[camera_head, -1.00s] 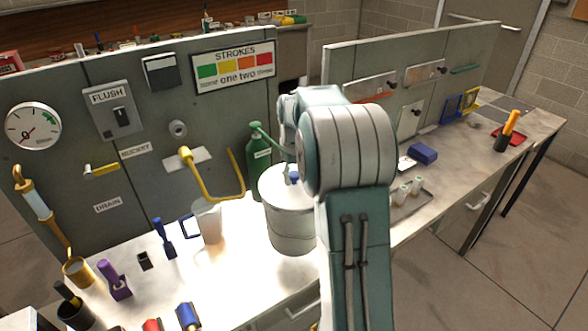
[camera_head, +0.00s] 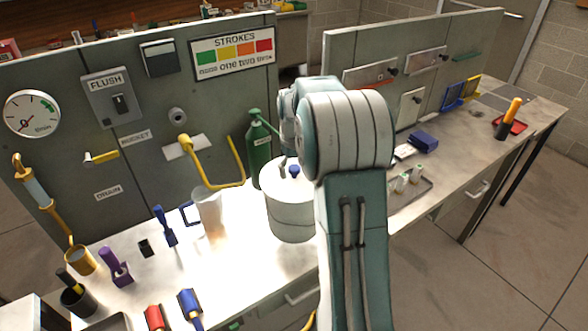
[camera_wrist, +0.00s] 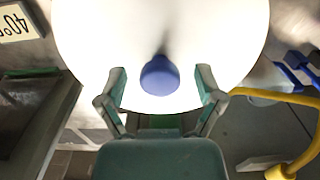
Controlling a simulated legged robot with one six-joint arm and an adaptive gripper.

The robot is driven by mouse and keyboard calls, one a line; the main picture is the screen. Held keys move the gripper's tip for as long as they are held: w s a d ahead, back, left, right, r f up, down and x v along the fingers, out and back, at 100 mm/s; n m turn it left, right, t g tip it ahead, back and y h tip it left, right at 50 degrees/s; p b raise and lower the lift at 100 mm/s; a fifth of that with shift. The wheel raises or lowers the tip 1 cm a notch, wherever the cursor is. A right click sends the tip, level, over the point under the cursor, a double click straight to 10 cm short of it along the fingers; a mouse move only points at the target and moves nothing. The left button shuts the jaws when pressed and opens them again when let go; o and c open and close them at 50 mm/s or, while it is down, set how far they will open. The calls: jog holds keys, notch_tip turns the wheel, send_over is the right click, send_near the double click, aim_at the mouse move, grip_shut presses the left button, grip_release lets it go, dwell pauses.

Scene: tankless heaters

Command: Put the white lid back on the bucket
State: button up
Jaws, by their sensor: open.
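The white bucket (camera_head: 290,217) stands on the bench, just left of my arm. The white lid (camera_head: 284,184) lies on the bucket's top, with a blue knob (camera_head: 294,171) showing. In the wrist view the white lid (camera_wrist: 205,35) fills the upper middle, and its blue knob (camera_wrist: 159,76) is between my gripper's fingers. My gripper (camera_wrist: 161,85) is open, with a gap on each side of the knob. My arm hides the gripper in the head view. Whether the lid is fully seated cannot be told.
A green bottle (camera_head: 259,152) stands behind the bucket, close to it. A yellow spout pipe (camera_head: 215,182) reaches out left of it over a clear cup (camera_head: 208,212). A tray with small bottles (camera_head: 408,180) lies to the right. The upright panel (camera_head: 140,190) stands behind.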

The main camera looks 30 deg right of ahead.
jog(key=shift+r, duration=0.1)
notch_tip(320, 180, up, 12)
dwell(0.5)
dwell(0.5)
jog(key=s+a+r+t, duration=0.3)
jog(key=s+a+r, duration=0.2)
jog(key=s+a, duration=0.75)
jog(key=s+a+f+t, duration=0.2)
jog(key=s+a+f, duration=0.3)
jog(key=s+a, duration=0.4)
jog(key=s, duration=0.4)
jog(key=shift+s+a+t, duration=0.2)
jog(key=shift+a+t, duration=0.1)
jog(key=shift+a, duration=0.05)
jog(key=shift+f, duration=0.1)
